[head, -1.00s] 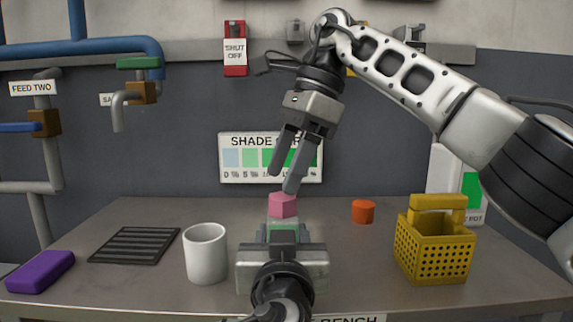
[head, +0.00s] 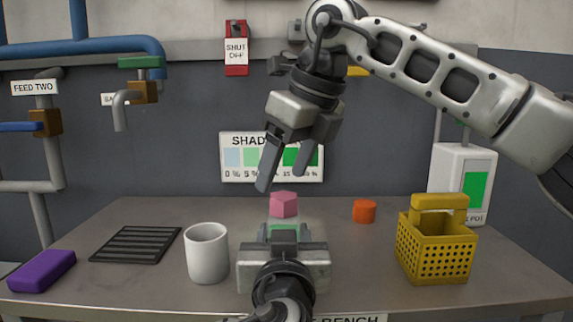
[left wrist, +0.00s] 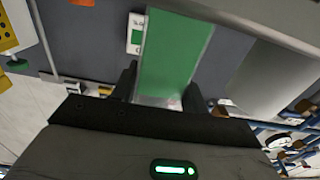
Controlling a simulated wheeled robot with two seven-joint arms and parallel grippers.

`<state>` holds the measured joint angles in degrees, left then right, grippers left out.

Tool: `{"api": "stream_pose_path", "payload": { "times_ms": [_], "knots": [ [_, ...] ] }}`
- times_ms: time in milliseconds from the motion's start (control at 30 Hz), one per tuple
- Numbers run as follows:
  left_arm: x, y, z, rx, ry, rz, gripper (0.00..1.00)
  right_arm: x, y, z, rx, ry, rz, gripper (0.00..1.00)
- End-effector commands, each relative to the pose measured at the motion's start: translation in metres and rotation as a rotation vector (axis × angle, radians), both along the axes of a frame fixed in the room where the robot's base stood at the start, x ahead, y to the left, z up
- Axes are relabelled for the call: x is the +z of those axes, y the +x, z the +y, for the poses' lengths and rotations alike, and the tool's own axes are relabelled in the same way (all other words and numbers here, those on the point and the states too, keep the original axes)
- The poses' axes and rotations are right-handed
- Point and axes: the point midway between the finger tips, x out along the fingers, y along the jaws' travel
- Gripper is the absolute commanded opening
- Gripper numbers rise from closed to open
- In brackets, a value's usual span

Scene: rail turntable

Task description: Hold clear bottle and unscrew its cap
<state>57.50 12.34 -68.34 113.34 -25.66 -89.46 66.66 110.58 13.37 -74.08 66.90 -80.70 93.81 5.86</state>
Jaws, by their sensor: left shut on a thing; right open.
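The clear bottle (head: 285,227) stands upright at the front middle of the bench, with green showing in it and a pink faceted cap (head: 284,204) on top. My left gripper (head: 284,240) is shut on its body from the front and hides its lower part. In the left wrist view a broad green face of the bottle (left wrist: 175,50) fills the space between the left fingers. My right gripper (head: 281,180) is open and empty, tilted down to the left, with its fingertips a little above the cap and apart from it.
A white mug (head: 206,255) stands close left of my left gripper. A black rack (head: 135,245) and purple block (head: 40,272) lie further left. A shade chart (head: 238,170) is behind.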

Motion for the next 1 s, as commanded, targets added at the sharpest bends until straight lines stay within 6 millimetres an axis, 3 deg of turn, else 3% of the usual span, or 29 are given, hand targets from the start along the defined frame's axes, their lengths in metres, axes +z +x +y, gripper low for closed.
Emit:
{"api": "stream_pose_path", "payload": {
  "times_ms": [200, 467, 700, 1000],
  "knots": [
    [-0.0002, 0.0, 0.0, 0.0, 0.0, 0.0, 0.04, 0.0003, -0.0013, 0.0016, -0.307, -0.003, -0.005, 0.65],
    [-0.0002, 0.0, 0.0, 0.0, 0.0, 0.0, 0.04, 0.0005, -0.0018, 0.003, -0.491, -0.003, -0.004, 0.65],
    [-0.0002, 0.0, 0.0, 0.0, 0.0, 0.0, 0.04, 0.0003, -0.0022, 0.0052, -0.846, -0.003, -0.003, 0.65],
    [-0.0002, 0.0001, 0.0, 0.0, 0.0, 0.0, 0.04, 0.0001, -0.0018, 0.0043, -0.922, -0.001, 0.0, 0.65]
  ]
}}
